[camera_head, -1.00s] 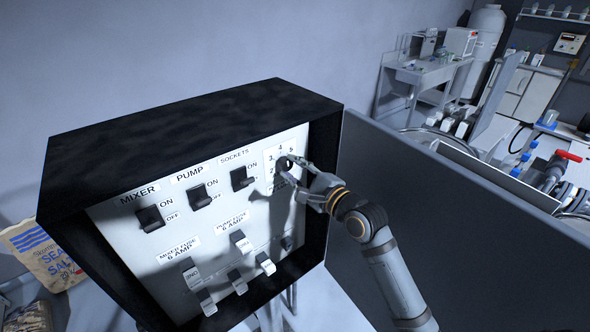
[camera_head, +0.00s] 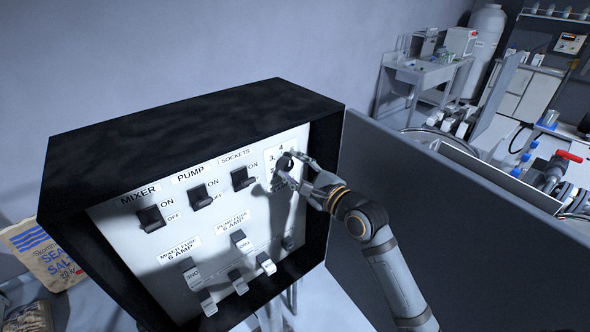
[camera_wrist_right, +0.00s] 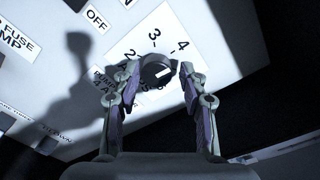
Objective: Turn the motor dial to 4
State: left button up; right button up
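The motor dial (camera_wrist_right: 157,71) is a dark round knob with a short white mark, on a white plate with numbers around it. It also shows small in the head view (camera_head: 284,163), on the panel's upper right. The mark lies right of the knob's centre; I cannot tell exactly which number it points at. My right gripper (camera_wrist_right: 160,70) is open, with one finger on each side of the dial. The left finger is close to the knob and a clear gap shows at the right one; contact is unclear. In the head view the right gripper (camera_head: 300,165) partly covers the number plate. My left gripper is out of view.
The panel sits inside a black box (camera_head: 180,115) with its grey door (camera_head: 430,220) open on the right, close to my right arm. Mixer (camera_head: 151,217), pump (camera_head: 200,196) and sockets (camera_head: 243,178) switches are left of the dial. Fuses sit below.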

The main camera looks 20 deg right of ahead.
jog(key=shift+o, duration=0.6)
jog(key=shift+w+f, duration=0.1)
jog(key=shift+f, duration=0.05)
